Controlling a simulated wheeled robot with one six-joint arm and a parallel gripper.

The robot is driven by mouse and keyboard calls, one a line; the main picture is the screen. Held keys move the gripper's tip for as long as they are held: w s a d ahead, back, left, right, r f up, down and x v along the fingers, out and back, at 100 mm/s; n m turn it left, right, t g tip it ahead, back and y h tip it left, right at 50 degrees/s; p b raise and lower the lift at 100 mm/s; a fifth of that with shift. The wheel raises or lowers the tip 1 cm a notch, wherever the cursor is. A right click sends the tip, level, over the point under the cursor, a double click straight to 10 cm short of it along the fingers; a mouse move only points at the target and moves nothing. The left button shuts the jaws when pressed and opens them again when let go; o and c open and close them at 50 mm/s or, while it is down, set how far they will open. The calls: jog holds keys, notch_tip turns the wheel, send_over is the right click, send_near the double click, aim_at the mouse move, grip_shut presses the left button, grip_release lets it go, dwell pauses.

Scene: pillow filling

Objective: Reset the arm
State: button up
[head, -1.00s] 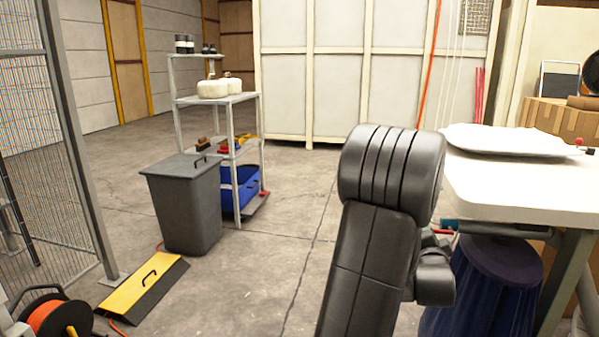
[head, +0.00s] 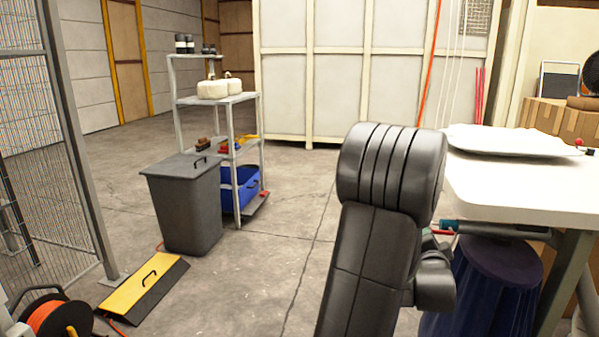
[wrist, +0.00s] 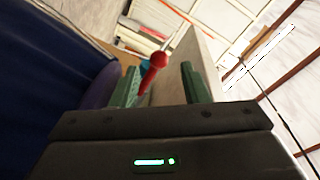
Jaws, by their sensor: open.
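My gripper (wrist: 158,84) is open in the wrist view, with its two green fingers apart. A red knob-like piece (wrist: 155,66) shows beyond and between the fingertips, with a teal part (wrist: 146,66) by it. I cannot tell whether either finger touches it. In the head view my dark arm rises at the centre right and hides most of the gripper. A small teal fitting (head: 450,226) shows there under the edge of the white table (head: 500,190). A white pillow (head: 510,140) lies flat on the table.
A blue-purple draped bin (head: 490,290) stands under the table, close to my arm. A grey bin (head: 185,210), a shelf rack (head: 235,98), a yellow-black ramp (head: 145,288) and an orange cable reel (head: 55,315) stand to the left. The floor between is clear.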

jog(key=x, duration=0.5)
jog(key=shift+w+f+b, duration=0.15)
jog(key=shift+f+b, duration=0.05)
jog(key=shift+b, duration=0.2)
jog(key=shift+f+b, duration=0.35)
jog(key=shift+d+f+n+b, duration=0.1)
jog(key=shift+f+n+b, duration=0.2)
jog(key=shift+n, duration=0.35)
jog(key=shift+f+n+b, duration=0.1)
jog(key=shift+n+b, duration=0.3)
jog(key=shift+n, duration=0.25)
